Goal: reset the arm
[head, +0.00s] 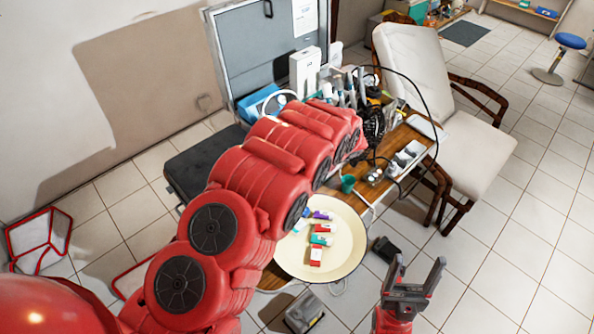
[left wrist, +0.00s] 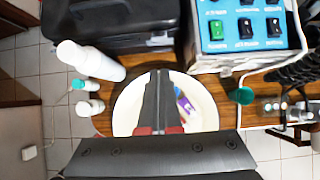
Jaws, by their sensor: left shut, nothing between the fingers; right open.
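My left arm (head: 262,185), red, reaches from the lower left across the head view toward the equipment table; its gripper cannot be made out there. In the left wrist view my left gripper (left wrist: 158,85) is shut and empty, its dark fingers together in front of a round cream tray. My right gripper (head: 416,272) is open and empty, fingers pointing up in the picture, over the tiled floor at the lower right of the head view.
The round tray (head: 345,262) holds several small coloured boxes. A wooden table (head: 418,147) carries tools, cables and a green cup (head: 347,184). A beige chair (head: 425,85) stands behind it. White bottles (left wrist: 90,60) stand left in the wrist view.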

